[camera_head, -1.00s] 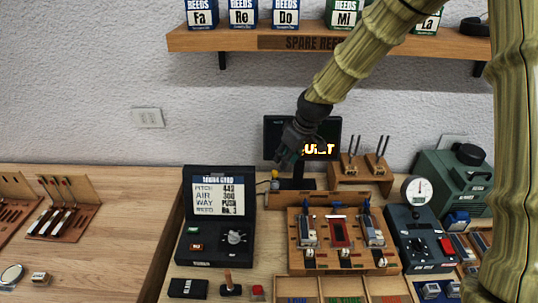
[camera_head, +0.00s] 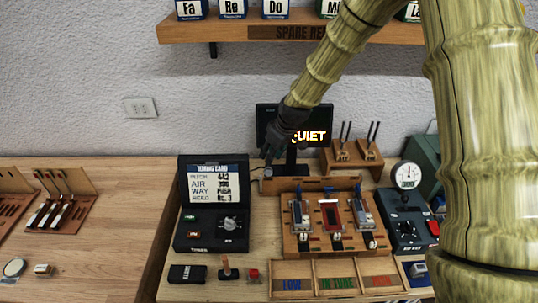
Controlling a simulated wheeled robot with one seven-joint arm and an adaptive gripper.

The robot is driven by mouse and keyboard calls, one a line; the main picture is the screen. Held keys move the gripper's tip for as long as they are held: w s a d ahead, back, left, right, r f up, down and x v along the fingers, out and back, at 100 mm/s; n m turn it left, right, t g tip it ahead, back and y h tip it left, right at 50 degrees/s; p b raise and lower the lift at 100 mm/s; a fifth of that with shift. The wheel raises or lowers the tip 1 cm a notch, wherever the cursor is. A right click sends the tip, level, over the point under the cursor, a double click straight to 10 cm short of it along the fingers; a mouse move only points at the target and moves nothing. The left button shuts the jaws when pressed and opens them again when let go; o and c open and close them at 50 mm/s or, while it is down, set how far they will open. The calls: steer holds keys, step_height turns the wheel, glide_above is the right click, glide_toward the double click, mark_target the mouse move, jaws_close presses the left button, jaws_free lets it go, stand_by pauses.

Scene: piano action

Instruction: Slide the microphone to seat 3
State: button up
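A small grey piece that looks like the microphone (camera_head: 267,172) stands at the left end of a low wooden rail (camera_head: 305,184), behind the wooden reed block. My dark gripper (camera_head: 270,156) points down just above and at this piece, in front of the left side of the black screen. Its fingers are small and dark here, and I cannot tell whether they are open or closed on the piece. Seat marks on the rail are too small to read.
The wooden block (camera_head: 290,245) with several reed modules stands in front of the rail. The tuning card case (camera_head: 208,243) is to the left. The screen (camera_head: 265,115) and a fork stand (camera_head: 350,164) are behind. My arm hides part of the right side.

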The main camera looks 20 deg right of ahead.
mark_target(268, 169)
steer(key=shift+s+a+f, duration=0.1)
steer(key=shift+s+f, duration=0.2)
steer(key=shift+w+a+f+p, duration=0.15)
steer(key=shift+w+f+p, duration=0.2)
steer(key=shift+w+f, duration=0.55)
steer(key=shift+s+r, duration=0.2)
steer(key=shift+s, duration=0.25)
steer(key=shift+w+f, duration=0.15)
jaws_close()
